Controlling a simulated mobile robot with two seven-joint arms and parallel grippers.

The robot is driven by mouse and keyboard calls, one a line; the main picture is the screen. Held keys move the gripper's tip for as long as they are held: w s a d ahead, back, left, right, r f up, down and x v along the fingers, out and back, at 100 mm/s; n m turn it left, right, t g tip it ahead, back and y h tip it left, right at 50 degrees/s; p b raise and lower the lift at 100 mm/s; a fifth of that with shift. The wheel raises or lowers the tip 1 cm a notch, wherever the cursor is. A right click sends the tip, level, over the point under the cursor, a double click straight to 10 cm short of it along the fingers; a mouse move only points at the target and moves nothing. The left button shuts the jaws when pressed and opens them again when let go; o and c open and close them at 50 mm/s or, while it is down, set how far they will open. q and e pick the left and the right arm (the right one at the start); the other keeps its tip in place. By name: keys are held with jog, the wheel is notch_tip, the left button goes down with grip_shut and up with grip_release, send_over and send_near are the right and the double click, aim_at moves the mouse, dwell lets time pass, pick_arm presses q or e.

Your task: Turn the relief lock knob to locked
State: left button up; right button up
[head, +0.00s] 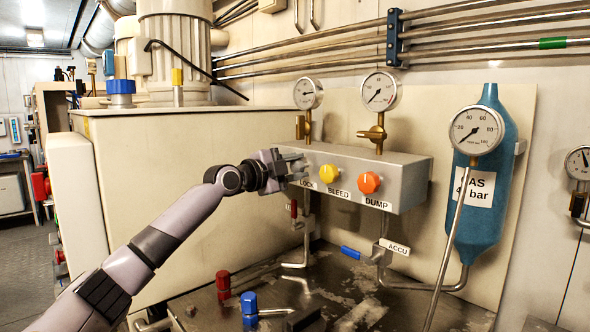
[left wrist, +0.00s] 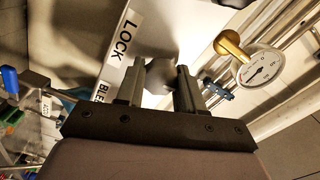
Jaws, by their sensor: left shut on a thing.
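The grey manifold block (head: 405,195) on the wall panel carries a yellow knob (head: 329,173) over the label BLEED and an orange knob (head: 369,182) over DUMP. My left gripper (head: 296,167) reaches the block's left end, above the LOCK label (head: 306,184). The gripper hides the knob in the head view. The knob's pointing direction cannot be told. My right gripper is not in view.
Two gauges (head: 380,91) on brass fittings stand above the block. A blue GAS bottle (head: 486,190) with a gauge is at right. Blue-handled and red-handled valves (head: 249,304) stand on the wet surface below. A large cream cabinet (head: 170,200) is behind my left arm.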

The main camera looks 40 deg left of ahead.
aim_at(294, 169)
pick_arm(q)
jog(key=shift+r+m, duration=0.1)
jog(key=shift+m, duration=0.4)
jog(key=shift+d, duration=0.1)
jog(key=o, duration=1)
jog(key=shift+o, duration=0.2)
jog(key=shift+s, duration=0.15)
jog(key=shift+s+f, duration=0.2)
jog(key=shift+s, duration=0.05)
jog(key=s+b, duration=0.2)
jog(key=s, duration=0.1)
jog(key=s+b, duration=0.1)
jog(key=s, duration=0.1)
jog(key=shift+a+f, duration=0.1)
jog(key=shift+a, duration=0.25)
jog(key=shift+s+r+b, duration=0.25)
jog(key=shift+s+b, duration=0.05)
jog(key=shift+s, duration=0.4)
